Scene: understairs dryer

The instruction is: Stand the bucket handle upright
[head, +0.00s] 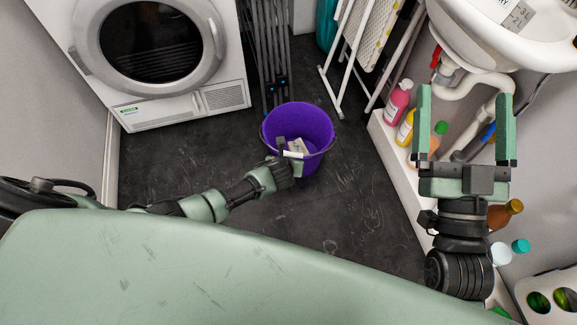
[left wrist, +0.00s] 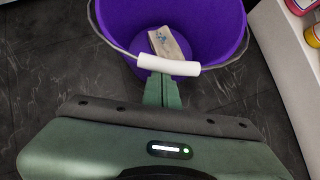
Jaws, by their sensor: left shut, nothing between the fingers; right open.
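The purple bucket (head: 298,122) stands on the dark floor in the middle of the head view. Its wire handle leans down toward me; the white grip (left wrist: 168,65) crosses the near rim side in the left wrist view and also shows small in the head view (head: 292,154). My left gripper (left wrist: 160,80) is shut and empty, its fingertips partly hidden behind the white grip. Whether they touch it I cannot tell. In the head view this gripper (head: 291,160) is at the bucket's near side. My right gripper (head: 465,92) is open and empty, in front of the sink.
A white dryer (head: 160,65) stands at the back left, folded racks (head: 352,50) at the back. Several bottles (head: 397,100) line a white ledge on the right under the sink (head: 515,30). Floor left of the bucket is clear.

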